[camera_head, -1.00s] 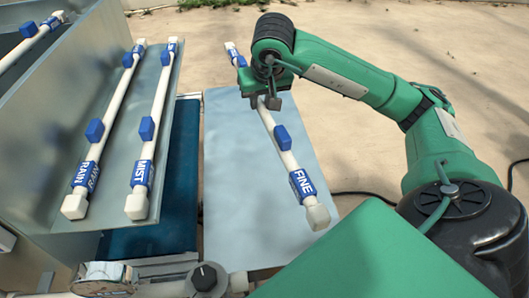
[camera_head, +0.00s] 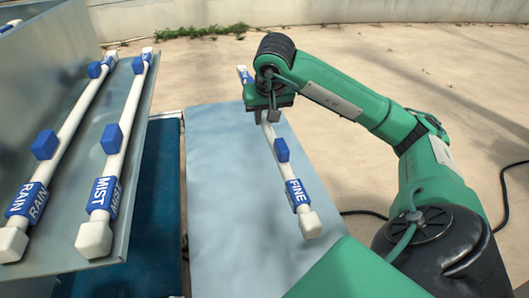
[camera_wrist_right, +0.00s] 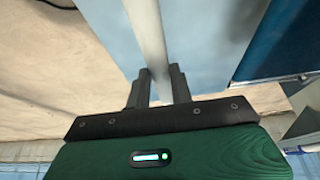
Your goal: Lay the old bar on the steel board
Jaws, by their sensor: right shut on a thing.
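The white bar with blue blocks and a blue FINE label (camera_head: 297,193) is in my right gripper (camera_head: 268,117), which is shut on it near its far part. The bar slants over the pale blue-grey steel board (camera_head: 222,190). I cannot tell whether it touches the board. The right wrist view shows the white bar (camera_wrist_right: 148,35) passing between the two dark fingers (camera_wrist_right: 158,80), with the board (camera_wrist_right: 205,40) behind it. My left gripper is not in view.
A metal shelf (camera_head: 128,215) at the left carries two similar bars, RAIN (camera_head: 70,125) and MIST (camera_head: 119,147). A dark blue surface (camera_head: 157,200) lies between shelf and board. A black cable (camera_head: 505,190) lies on the pale ground at the right.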

